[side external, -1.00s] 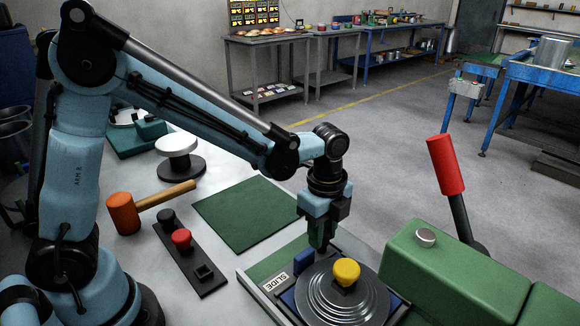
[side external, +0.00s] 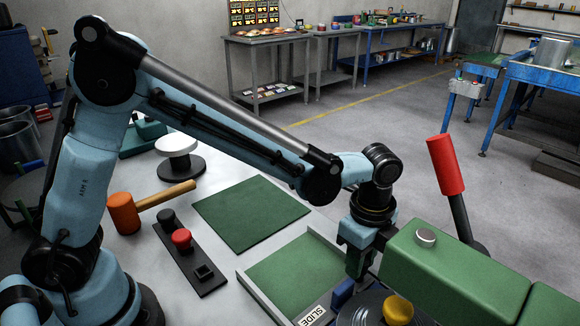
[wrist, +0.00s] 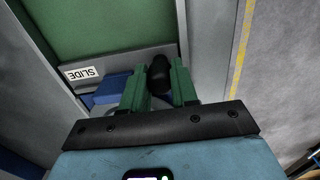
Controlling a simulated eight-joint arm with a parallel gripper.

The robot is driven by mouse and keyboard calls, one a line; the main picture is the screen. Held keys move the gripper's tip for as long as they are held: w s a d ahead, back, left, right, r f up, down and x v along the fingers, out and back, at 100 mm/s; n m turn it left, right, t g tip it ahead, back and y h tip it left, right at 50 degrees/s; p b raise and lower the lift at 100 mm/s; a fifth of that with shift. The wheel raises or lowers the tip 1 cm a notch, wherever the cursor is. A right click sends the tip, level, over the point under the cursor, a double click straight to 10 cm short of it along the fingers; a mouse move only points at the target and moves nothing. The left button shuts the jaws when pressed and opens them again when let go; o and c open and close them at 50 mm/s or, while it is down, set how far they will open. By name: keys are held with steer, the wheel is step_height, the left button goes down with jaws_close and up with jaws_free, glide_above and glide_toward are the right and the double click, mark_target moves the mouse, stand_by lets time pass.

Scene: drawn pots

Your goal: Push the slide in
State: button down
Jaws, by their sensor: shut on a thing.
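The slide is a grey plate with a white SLIDE label (side external: 312,316); the label also shows in the wrist view (wrist: 82,73). It bears a blue block (side external: 343,292), and a stepped grey disc (side external: 358,310) with a yellow knob (side external: 397,310) on it, partly cut off by the lower edge. The slide lies in a grey-rimmed tray with a green floor (side external: 295,268), at its near end. My gripper (side external: 355,270) is over the slide, beside the blue block. In the wrist view its green fingers (wrist: 160,88) are shut on a dark upright handle (wrist: 160,72).
A green machine housing (side external: 450,270) with a red-handled lever (side external: 446,165) stands close to the right of my gripper. To the left are a green mat (side external: 250,213), a black plate with a red knob (side external: 181,238), an orange mallet (side external: 124,212) and a white-topped stand (side external: 178,145).

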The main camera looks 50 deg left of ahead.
steer(key=c, duration=1.2)
jaws_free()
steer(key=shift+d, duration=0.3)
steer(key=shift+o, duration=0.3)
steer(key=shift+a, duration=0.1)
step_height(320, 180, up, 12)
